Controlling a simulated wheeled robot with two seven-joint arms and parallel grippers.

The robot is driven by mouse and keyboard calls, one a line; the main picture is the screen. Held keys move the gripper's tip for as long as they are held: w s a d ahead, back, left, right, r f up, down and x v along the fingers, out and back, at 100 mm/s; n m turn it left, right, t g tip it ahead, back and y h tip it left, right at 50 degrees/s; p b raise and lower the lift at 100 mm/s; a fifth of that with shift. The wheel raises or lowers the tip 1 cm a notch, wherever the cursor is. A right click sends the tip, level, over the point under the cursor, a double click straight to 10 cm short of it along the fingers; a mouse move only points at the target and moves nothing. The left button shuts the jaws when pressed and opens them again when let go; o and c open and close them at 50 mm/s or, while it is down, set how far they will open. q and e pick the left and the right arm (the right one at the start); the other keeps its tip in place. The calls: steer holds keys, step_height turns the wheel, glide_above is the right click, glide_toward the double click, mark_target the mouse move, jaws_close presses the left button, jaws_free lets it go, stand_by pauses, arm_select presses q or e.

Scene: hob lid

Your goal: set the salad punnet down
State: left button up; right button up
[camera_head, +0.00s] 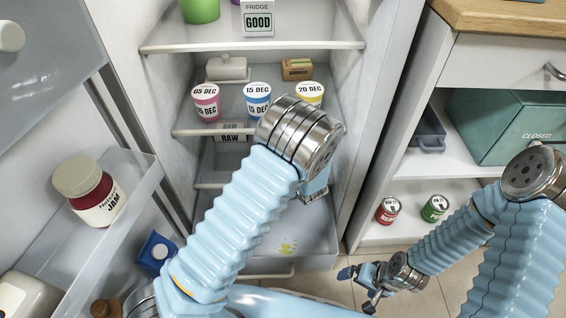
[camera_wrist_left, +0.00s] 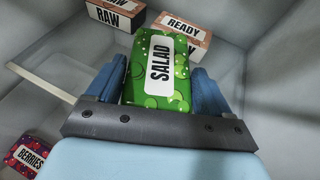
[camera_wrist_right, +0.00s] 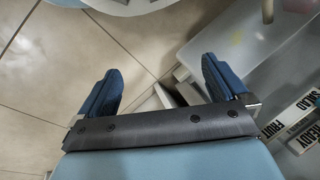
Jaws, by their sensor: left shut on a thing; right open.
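The salad punnet (camera_wrist_left: 160,75), green with a white SALAD label, sits between the fingers of my left gripper (camera_wrist_left: 153,88) in the left wrist view. The left gripper is shut on it. In the head view my left arm reaches into the open fridge and hides the punnet; only a bit of the hand shows at the wrist. I cannot tell whether the punnet touches a surface below. My right gripper (camera_head: 366,284) is open and empty, low over the floor outside the fridge; its spread fingers show in the right wrist view (camera_wrist_right: 160,88).
A RAW box (camera_wrist_left: 115,14), a READY box (camera_wrist_left: 182,35) and a BERRIES punnet (camera_wrist_left: 24,158) lie around the held punnet. Dated tubs (camera_head: 257,99) stand on a fridge shelf. The door with a jam jar (camera_head: 90,192) is left; a cabinet with cans (camera_head: 388,210) is right.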

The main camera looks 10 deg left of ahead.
arm_select(q)
step_height(320, 180, down, 4)
steer(key=shift+r, duration=0.1)
steer(key=shift+w+d+f, duration=0.1)
steer(key=shift+d+f, duration=0.1)
steer(key=shift+f+b, duration=0.1)
steer(key=shift+b, duration=0.2)
steer(key=o, duration=1.1)
steer(key=shift+r, duration=0.2)
steer(key=v, duration=1.2)
steer(key=shift+p, duration=0.45)
